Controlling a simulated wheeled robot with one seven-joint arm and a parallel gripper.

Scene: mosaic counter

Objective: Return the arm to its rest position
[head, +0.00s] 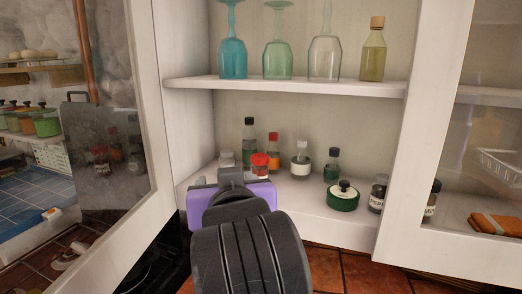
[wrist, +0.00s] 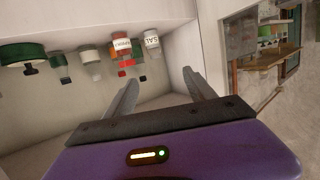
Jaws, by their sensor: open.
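My gripper (wrist: 160,77) shows in the wrist view with its two grey fingers spread apart and nothing between them. In the head view my gripper's purple body (head: 262,193) is at the front of the open cabinet's lower shelf (head: 300,215); its fingers are hidden behind it and my dark arm. A red-capped jar (head: 260,166) shows just beyond the gripper. In the wrist view, which is turned upside down, a jar marked SAL (wrist: 152,42) and a red-labelled jar (wrist: 122,46) are beyond the fingertips, apart from them.
The lower shelf also holds several bottles and a green jar (head: 343,196) at its front. Glasses (head: 232,55) and a corked bottle (head: 374,52) stand on the upper shelf (head: 290,90). Open glass doors flank the cabinet, left (head: 150,110) and right (head: 425,120).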

